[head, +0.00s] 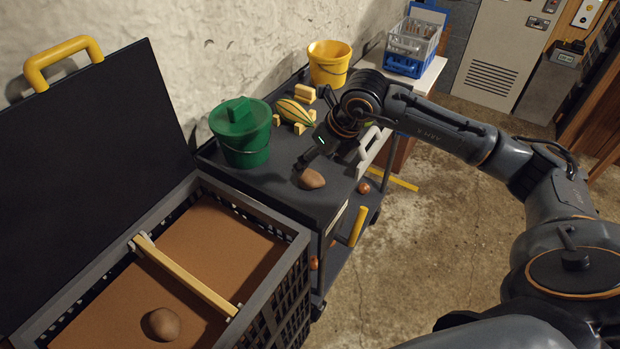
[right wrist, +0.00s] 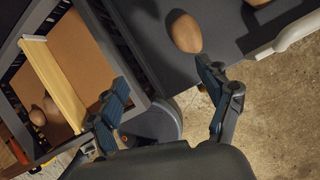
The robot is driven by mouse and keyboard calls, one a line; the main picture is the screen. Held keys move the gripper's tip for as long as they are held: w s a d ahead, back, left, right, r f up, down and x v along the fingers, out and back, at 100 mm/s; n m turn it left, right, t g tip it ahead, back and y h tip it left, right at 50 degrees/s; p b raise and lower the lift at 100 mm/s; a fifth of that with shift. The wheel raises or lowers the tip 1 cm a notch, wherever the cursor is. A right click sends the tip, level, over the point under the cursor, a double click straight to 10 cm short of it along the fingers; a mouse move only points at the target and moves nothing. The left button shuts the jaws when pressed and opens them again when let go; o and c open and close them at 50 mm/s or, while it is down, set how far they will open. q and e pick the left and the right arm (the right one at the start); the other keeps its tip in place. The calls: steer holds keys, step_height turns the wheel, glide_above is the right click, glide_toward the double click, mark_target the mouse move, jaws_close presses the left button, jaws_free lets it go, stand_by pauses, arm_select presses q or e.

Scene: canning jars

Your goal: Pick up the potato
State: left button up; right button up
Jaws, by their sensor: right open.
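A brown potato (head: 312,179) lies on the dark cart top near its front edge. In the right wrist view a potato (right wrist: 185,32) lies beyond the fingertips, with another potato (right wrist: 258,3) cut by the top edge. Another potato (head: 163,324) lies in the crate's brown filling; the wrist view shows brown lumps (right wrist: 38,116) there. My left gripper is not in view.
The black crate (head: 298,240) has a raised lid (head: 90,160) and a wooden divider (head: 185,276). A white handle (head: 370,145) is beside the gripper.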

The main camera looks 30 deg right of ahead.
steer(key=d+h, duration=0.1)
steer(key=d, duration=0.2)
steer(key=p, duration=0.1)
glide_above(312, 176)
steer(key=s, duration=0.3)
step_height(312, 176, down, 7)
steer(key=shift+w+d+r, duration=0.1)
steer(key=x, duration=0.1)
steer(key=p+x, duration=0.1)
steer(key=x, duration=0.3)
steer(key=shift+w+d+p, duration=0.15)
steer(key=shift+w+p, duration=0.1)
steer(key=shift+p, duration=0.15)
steer(key=shift+w+f, duration=0.15)
steer(key=shift+f, duration=0.25)
steer(key=c, duration=0.9)
